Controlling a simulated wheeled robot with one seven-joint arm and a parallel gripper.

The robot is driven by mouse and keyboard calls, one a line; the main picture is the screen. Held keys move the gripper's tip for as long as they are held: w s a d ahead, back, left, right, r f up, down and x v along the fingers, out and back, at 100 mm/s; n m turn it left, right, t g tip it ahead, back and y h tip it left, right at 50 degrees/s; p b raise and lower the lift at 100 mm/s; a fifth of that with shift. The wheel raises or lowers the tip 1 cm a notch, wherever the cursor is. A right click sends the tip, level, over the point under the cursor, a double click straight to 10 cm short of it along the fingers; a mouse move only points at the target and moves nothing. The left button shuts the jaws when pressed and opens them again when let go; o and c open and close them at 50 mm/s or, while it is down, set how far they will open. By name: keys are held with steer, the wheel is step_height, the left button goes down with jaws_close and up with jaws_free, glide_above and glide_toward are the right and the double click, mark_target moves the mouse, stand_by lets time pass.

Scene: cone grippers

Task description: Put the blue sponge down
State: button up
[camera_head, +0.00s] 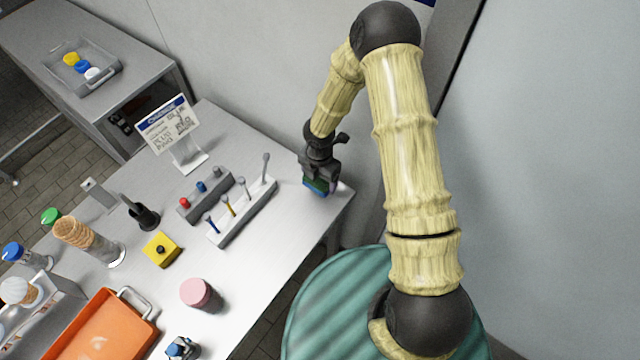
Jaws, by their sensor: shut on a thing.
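My gripper (318,178) is at the right end of the white table (262,295), close to its back right corner. It points down and is shut on the blue sponge (316,187). Only the lower part of the sponge shows, with a blue and a green part; the gripper hides the rest. The sponge is at or just above the table top; I cannot tell whether it touches.
A rack (243,215) with several upright tools stands left of my gripper. Behind it are a grey block with coloured knobs (206,195) and a sign (168,125). A pink cylinder (197,292), yellow block (161,250) and orange tray (105,335) stand further left.

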mark_target(319, 187)
step_height(319, 187, down, 2)
steer(key=shift+a+f, duration=0.1)
steer(key=shift+a, duration=0.05)
step_height(319, 187, down, 2)
steer(key=shift+s+f+p, duration=0.1)
steer(key=shift+f+p, duration=0.15)
steer(key=shift+p, duration=0.2)
steer(key=shift+w+d+f+p, duration=0.1)
steer(key=shift+w+f+p, duration=0.1)
steer(key=shift+f, duration=0.15)
steer(key=shift+w+d+f+p, duration=0.1)
steer(key=shift+f+p, duration=0.1)
steer(key=shift+f, duration=0.1)
steer(key=shift+f, duration=0.1)
steer(key=o, duration=1)
steer(key=shift+c, duration=0.2)
